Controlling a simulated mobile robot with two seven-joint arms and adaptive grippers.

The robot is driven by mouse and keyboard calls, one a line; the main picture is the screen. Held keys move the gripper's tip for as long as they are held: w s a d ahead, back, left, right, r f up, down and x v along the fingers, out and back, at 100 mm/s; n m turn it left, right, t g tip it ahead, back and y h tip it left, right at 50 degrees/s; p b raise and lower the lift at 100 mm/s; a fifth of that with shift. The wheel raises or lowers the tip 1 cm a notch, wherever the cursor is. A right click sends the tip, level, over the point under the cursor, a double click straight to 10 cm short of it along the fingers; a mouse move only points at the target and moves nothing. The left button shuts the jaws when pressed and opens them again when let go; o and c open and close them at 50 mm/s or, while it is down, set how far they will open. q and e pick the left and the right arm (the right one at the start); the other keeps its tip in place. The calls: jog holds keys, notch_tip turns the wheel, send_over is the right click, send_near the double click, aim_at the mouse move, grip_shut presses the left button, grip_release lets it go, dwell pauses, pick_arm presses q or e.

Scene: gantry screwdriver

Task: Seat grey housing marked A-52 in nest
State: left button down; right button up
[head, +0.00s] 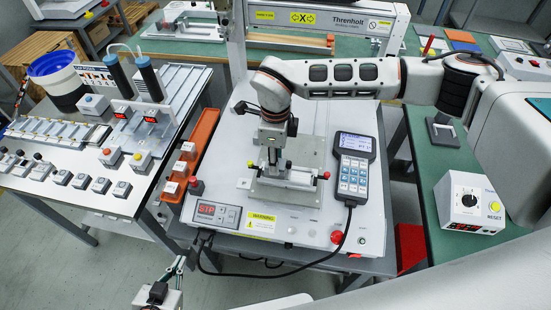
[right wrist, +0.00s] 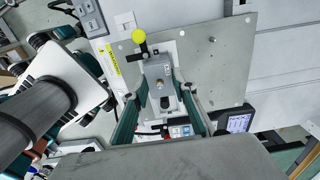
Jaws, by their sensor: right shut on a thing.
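My right gripper (head: 272,160) points straight down over the fixture plate on the gantry machine. In the right wrist view its two green fingers (right wrist: 160,88) close on the sides of a grey housing (right wrist: 158,68). No A-52 marking is legible. The housing is at the nest, but I cannot tell whether it is fully seated. In the head view the nest area (head: 290,182) shows beside a red and a yellow knob, partly hidden by the gripper. My left gripper (head: 176,268) is low at the front, away from the machine, with nothing visible in it; its finger gap is unclear.
A clamp lever with a yellow knob (right wrist: 138,36) stands close beside the housing. A handheld controller (head: 354,165) lies right of the plate, its cable running forward. An orange tray (head: 201,140) is at the left. A white dial box (head: 468,203) stands on the right green bench.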

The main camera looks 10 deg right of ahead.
jog(key=shift+f+b, duration=0.45)
jog(key=shift+f, duration=0.45)
dwell(0.8)
jog(key=o, duration=1.3)
jog(key=shift+o, duration=0.2)
notch_tip(320, 180, up, 12)
